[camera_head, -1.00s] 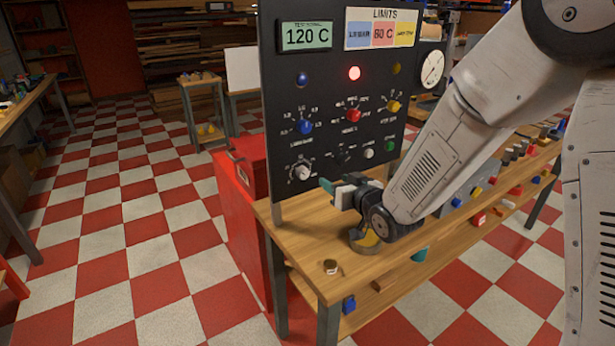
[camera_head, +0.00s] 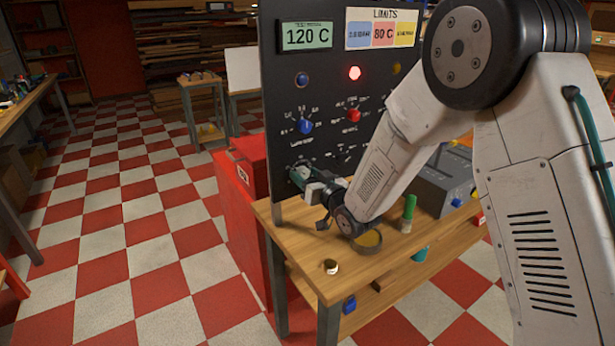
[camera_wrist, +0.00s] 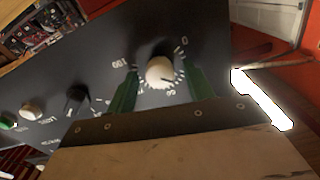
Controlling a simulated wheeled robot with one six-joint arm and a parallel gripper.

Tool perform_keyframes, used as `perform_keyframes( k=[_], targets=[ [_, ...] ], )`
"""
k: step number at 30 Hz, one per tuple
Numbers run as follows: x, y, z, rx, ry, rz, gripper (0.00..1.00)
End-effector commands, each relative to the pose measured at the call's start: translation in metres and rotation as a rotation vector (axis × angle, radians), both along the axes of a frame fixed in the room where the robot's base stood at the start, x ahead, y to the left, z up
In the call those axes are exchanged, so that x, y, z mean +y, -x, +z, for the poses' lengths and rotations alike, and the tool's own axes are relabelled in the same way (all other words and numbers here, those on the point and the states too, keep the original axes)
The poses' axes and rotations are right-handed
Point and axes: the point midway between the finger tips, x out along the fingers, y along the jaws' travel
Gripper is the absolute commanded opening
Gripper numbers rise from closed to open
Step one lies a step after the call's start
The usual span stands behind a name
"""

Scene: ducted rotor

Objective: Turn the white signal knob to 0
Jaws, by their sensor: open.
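The white signal knob (camera_wrist: 160,72) is on the dark panel (camera_wrist: 110,50), with a printed scale around it. In the wrist view a 0 shows at the scale's upper right and a 100 at its left. My gripper (camera_wrist: 160,90) is open, with one green finger on each side of the knob. I cannot tell whether the fingers touch it. In the head view my gripper (camera_head: 307,180) is at the panel's lower left and largely hides the knob.
Blue (camera_head: 305,126) and red (camera_head: 353,115) knobs sit higher on the panel. A red lamp (camera_head: 354,73) is lit. The wooden bench (camera_head: 290,235) carries a shallow round dish (camera_head: 368,241) and a green cylinder (camera_head: 408,207). A black knob (camera_wrist: 77,98) is beside the white one.

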Motion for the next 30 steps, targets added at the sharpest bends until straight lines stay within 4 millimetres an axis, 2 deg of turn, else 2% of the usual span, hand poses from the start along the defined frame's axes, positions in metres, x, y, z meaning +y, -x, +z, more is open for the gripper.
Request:
perform_keyframes(
  k=[5,10,20,30],
  targets=[
    [0.0,0.0,0.0001,0.0,0.0,0.0,0.52],
    [0.0,0.0,0.0002,0.0,0.0,0.0,0.08],
    [0.0,0.0001,0.0002,-0.015,0.022,0.0,0.07],
    [0.0003,0.0,0.0004,-0.127,0.187,-0.001,0.07]
  ],
)
